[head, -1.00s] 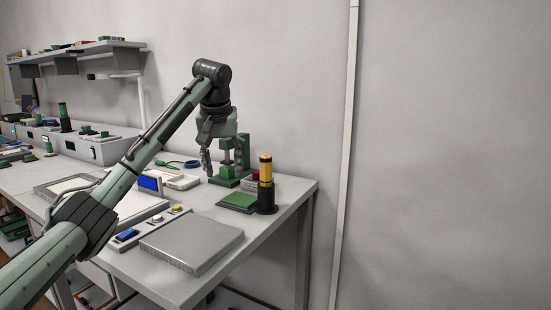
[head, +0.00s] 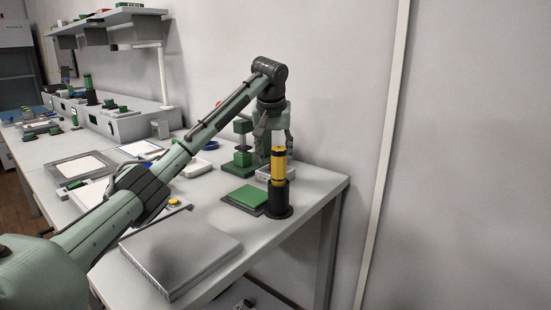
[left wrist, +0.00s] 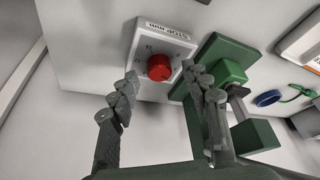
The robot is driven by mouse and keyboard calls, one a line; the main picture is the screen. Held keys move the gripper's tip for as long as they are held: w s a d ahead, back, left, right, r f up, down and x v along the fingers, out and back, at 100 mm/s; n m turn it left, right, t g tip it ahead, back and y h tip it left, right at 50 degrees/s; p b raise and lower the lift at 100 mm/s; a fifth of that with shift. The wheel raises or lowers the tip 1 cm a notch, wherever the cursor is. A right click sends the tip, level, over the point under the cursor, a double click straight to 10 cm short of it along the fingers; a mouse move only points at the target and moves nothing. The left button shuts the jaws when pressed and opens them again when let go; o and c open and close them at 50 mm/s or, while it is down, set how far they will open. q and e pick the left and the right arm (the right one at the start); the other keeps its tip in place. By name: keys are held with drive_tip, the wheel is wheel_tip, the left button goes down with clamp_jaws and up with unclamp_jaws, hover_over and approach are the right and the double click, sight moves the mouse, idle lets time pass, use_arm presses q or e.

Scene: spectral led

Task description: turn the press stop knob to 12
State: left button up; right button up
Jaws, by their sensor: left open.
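The press stop knob (left wrist: 159,67) is a red round knob on a white box (left wrist: 146,41) marked "STOP MM" in the left wrist view. Small dial marks surround it, too small to read. My left gripper (left wrist: 161,77) is open, its two fingers on either side of the knob in the picture; I cannot tell whether they touch it. The green press (left wrist: 215,55) stands just right of the box. My right gripper is not in view.
A black and yellow cylinder (head: 278,181) and a green pad (head: 248,196) stand close in front of the press. A grey flat plate (head: 180,252) lies at the table's near edge. A blue ring (left wrist: 268,98) lies beyond the press.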

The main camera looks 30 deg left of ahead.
use_arm(q)
drive_tip(key=shift+w+a+f, duration=0.1)
drive_tip(key=shift+w+f, duration=0.2)
drive_tip(key=shift+f, duration=0.45)
drive_tip(key=shift+c, duration=1)
drive_tip(key=c, duration=0.5)
clamp_jaws()
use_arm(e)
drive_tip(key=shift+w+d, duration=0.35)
